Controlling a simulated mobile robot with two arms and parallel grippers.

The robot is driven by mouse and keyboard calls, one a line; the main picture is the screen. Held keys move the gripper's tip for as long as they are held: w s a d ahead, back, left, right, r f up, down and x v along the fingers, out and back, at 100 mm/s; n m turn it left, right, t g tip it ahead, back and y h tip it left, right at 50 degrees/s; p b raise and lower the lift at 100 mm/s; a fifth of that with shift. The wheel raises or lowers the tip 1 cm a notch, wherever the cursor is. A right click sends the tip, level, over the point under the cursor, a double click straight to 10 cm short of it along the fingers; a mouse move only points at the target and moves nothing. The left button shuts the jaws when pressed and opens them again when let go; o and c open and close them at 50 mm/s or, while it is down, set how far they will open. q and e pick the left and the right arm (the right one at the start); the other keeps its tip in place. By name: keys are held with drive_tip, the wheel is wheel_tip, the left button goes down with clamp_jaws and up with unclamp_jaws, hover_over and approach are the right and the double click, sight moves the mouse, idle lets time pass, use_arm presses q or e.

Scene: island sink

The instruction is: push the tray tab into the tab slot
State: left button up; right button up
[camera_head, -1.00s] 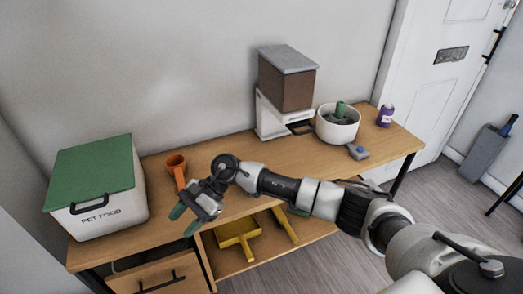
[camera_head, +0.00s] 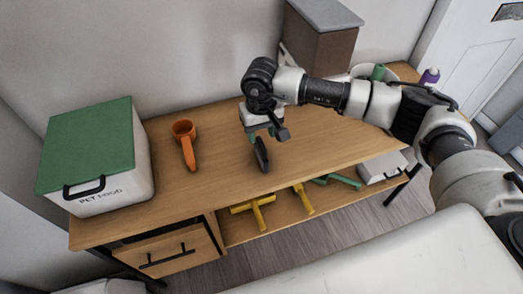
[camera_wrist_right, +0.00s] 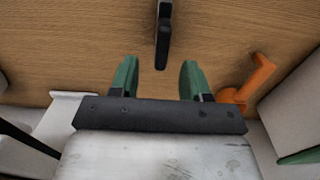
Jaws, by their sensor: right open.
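My right gripper (camera_head: 263,133) hangs over the middle of the table with its green fingers open. In the right wrist view its fingertips (camera_wrist_right: 157,65) are apart. A narrow black object (camera_head: 261,155) is just below and in front of the fingers. In the wrist view the black object (camera_wrist_right: 163,32) points in between the fingertips, with neither finger visibly touching it. The brown dispenser (camera_head: 318,56) with a grey lid stands at the back; my arm hides most of its base. I cannot pick out the tray tab or the tab slot. My left gripper is out of view.
An orange scoop (camera_head: 185,142) lies left of the gripper, beside a white pet food box (camera_head: 120,190) with a green lid. A green-handled item (camera_head: 377,73) and a purple bottle (camera_head: 429,77) are at the right. Yellow tools (camera_head: 254,207) lie on the lower shelf.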

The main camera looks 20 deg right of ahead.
sight(260, 142)
wheel_tip(260, 142, down, 5)
drive_tip(key=shift+a+f+p, duration=0.1)
drive_tip(key=shift+p, duration=0.5)
drive_tip(key=shift+c, duration=0.3)
clamp_jaws()
